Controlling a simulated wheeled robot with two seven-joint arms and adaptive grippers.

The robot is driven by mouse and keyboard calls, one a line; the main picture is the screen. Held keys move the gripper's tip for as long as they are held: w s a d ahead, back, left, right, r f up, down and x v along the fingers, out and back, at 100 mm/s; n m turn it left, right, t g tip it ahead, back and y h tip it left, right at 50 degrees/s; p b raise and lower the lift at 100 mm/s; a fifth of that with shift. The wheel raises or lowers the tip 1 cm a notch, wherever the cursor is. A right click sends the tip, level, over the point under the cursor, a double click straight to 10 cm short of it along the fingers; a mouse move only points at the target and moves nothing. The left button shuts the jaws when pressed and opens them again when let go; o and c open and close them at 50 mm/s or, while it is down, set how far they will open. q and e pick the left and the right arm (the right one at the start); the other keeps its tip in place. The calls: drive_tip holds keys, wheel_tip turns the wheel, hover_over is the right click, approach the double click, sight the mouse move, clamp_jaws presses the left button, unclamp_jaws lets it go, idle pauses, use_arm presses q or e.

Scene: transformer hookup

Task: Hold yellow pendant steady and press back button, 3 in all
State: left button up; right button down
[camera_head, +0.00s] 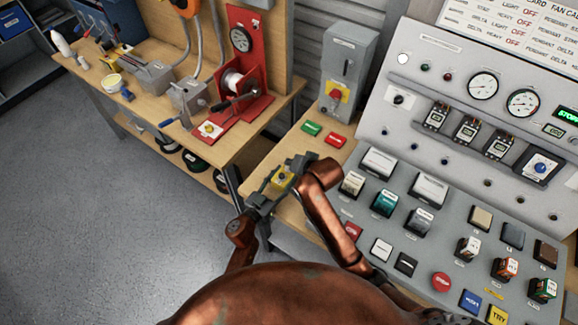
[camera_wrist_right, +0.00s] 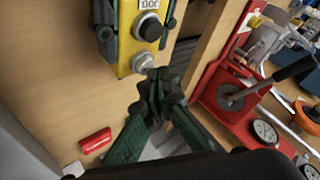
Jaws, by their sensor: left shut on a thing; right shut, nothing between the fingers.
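The yellow pendant (camera_head: 283,178) is at the edge of the wooden bench, between my two grippers in the head view. My left gripper (camera_head: 270,186) is shut on it. In the right wrist view the pendant (camera_wrist_right: 128,62) shows a black round button (camera_wrist_right: 149,27) and a grey round button (camera_wrist_right: 143,62) near its end. Dark fingers of my left gripper flank it. My right gripper (camera_wrist_right: 158,82) is shut and empty, its tips close beside the grey button. I cannot tell whether they touch it. In the head view my right arm partly hides this spot.
A grey control panel (camera_head: 400,165) with many buttons and gauges stands at the right. A green block (camera_head: 311,128) and a red block (camera_head: 336,140) lie on the bench behind the pendant. A red winding stand (camera_head: 250,95) is on the left workbench. Open floor lies at left.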

drive_tip(key=shift+f, duration=0.45)
idle(0.7)
drive_tip(key=shift+r, duration=3.4)
